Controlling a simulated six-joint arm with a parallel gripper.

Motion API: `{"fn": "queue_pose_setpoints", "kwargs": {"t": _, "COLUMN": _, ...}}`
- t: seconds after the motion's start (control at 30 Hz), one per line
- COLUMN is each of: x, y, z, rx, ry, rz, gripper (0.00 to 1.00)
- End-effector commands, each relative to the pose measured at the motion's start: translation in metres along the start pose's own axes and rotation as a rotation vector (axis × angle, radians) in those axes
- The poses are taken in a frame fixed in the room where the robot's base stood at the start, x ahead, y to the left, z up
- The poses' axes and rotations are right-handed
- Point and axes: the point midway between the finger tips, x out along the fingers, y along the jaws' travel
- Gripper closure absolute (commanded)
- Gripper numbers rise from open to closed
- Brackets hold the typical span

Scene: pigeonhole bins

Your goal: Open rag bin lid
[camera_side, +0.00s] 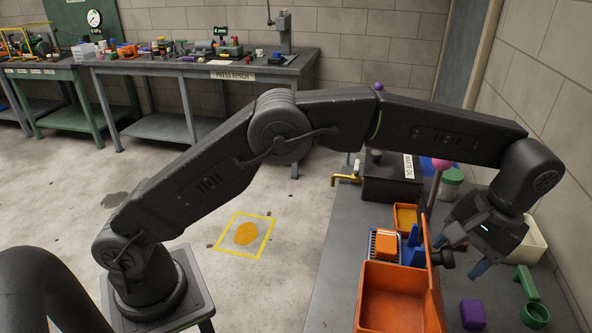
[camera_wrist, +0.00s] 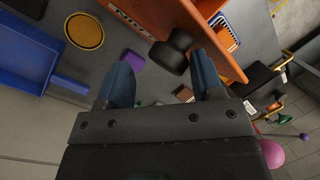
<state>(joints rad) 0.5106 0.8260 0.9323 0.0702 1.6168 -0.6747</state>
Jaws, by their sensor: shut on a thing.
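The orange rag bin (camera_side: 392,283) stands on the grey bench in the side view, with its hollow inside showing. Its orange lid (camera_side: 434,283) stands up roughly on edge along the bin's right side. In the wrist view the lid (camera_wrist: 222,58) is a tilted orange panel with a pale label. A black knob (camera_side: 447,258) sticks out of the lid's right face. My gripper (camera_side: 460,255) is to the right of the lid, its blue fingers around the knob. In the wrist view the knob (camera_wrist: 168,55) lies between the fingertips (camera_wrist: 160,75), nearer the right finger.
A small orange bin (camera_side: 405,216) and a blue-and-orange item (camera_side: 386,246) stand behind the rag bin. A black box (camera_side: 393,186) with a brass tap is farther back. A purple block (camera_side: 472,313), green item (camera_side: 527,283) and cream container (camera_side: 528,243) lie to the right.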

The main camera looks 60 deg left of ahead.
Motion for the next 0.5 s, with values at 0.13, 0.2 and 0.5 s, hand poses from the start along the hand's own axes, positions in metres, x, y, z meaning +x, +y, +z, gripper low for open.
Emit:
{"fn": "queue_pose_setpoints", "kwargs": {"t": 0.13, "x": 0.018, "y": -0.009, "z": 0.012, "rx": 0.011, "ry": -0.02, "rz": -0.009, "gripper": 0.53}}
{"fn": "queue_pose_setpoints", "kwargs": {"t": 0.2, "x": 0.022, "y": -0.015, "z": 0.017, "rx": 0.011, "ry": -0.021, "rz": -0.01, "gripper": 0.53}}
{"fn": "queue_pose_setpoints", "kwargs": {"t": 0.5, "x": 0.049, "y": -0.043, "z": 0.038, "rx": 0.008, "ry": -0.021, "rz": -0.009, "gripper": 0.53}}
